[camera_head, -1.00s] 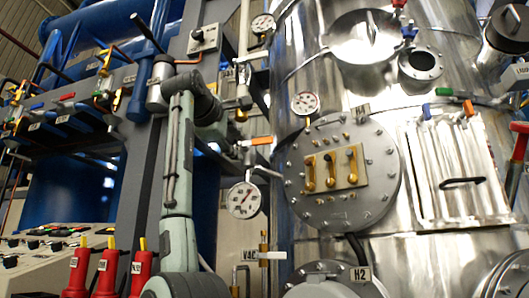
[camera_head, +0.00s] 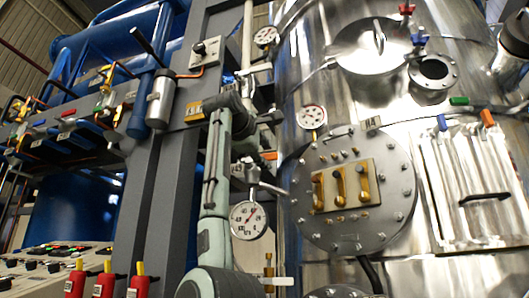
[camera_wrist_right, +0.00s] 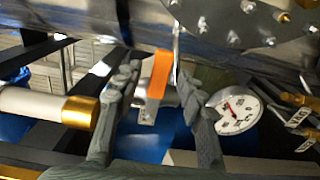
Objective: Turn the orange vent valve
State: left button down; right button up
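The orange vent valve handle (camera_head: 268,155) shows in the head view just above the large white pressure gauge (camera_head: 248,220), partly covered by my right wrist. In the right wrist view the orange handle (camera_wrist_right: 160,74) points upward on its metal valve body. My right gripper (camera_wrist_right: 158,82) has its two grey fingers apart, one on each side of the handle and valve body, with gaps visible. In the head view my right gripper (camera_head: 256,142) is small and partly hidden by my arm. My left gripper is in neither view.
The gauge (camera_wrist_right: 235,110) is close to the right finger in the wrist view. A white pipe with a gold collar (camera_wrist_right: 82,112) lies left of the left finger. The steel vessel (camera_head: 290,260) stands to the right, with a bolted round flange (camera_head: 318,228).

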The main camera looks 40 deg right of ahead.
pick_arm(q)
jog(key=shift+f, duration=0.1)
pick_arm(e)
jog(key=shift+d, duration=0.1)
grip_shut()
dwell(0.5)
